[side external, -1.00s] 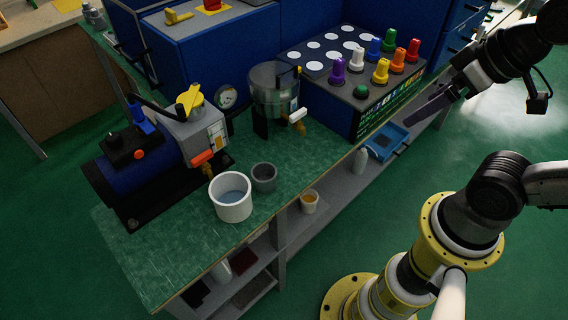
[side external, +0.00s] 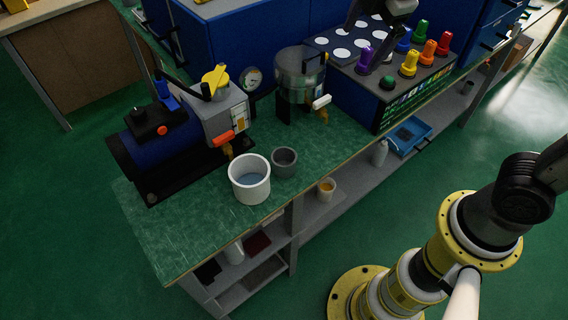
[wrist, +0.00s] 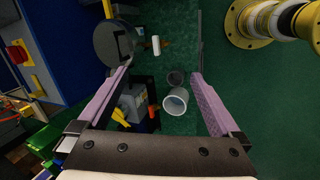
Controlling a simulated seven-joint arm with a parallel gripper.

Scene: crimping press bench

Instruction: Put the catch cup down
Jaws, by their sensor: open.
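Two cups stand upright on the green bench top: a larger white cup (side external: 250,190) with bluish-grey content and a smaller dark grey cup (side external: 285,165) close beside it. I cannot tell which one is the catch cup. In the wrist view the grey cup (wrist: 176,76) and the white cup (wrist: 175,108) show between and beyond my fingers. My gripper (wrist: 160,73) is open and empty, its purple fingers spread wide. In the side view it is high over the rack of coloured knobs, partly cut off at the top edge, well apart from both cups.
A blue press (side external: 175,130) with a red-orange lever stands left of the cups. A clear tank (side external: 299,78) with a white-handled tap stands behind them. A rack (side external: 350,100) with coloured knobs is at right. The bench's front left is bare.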

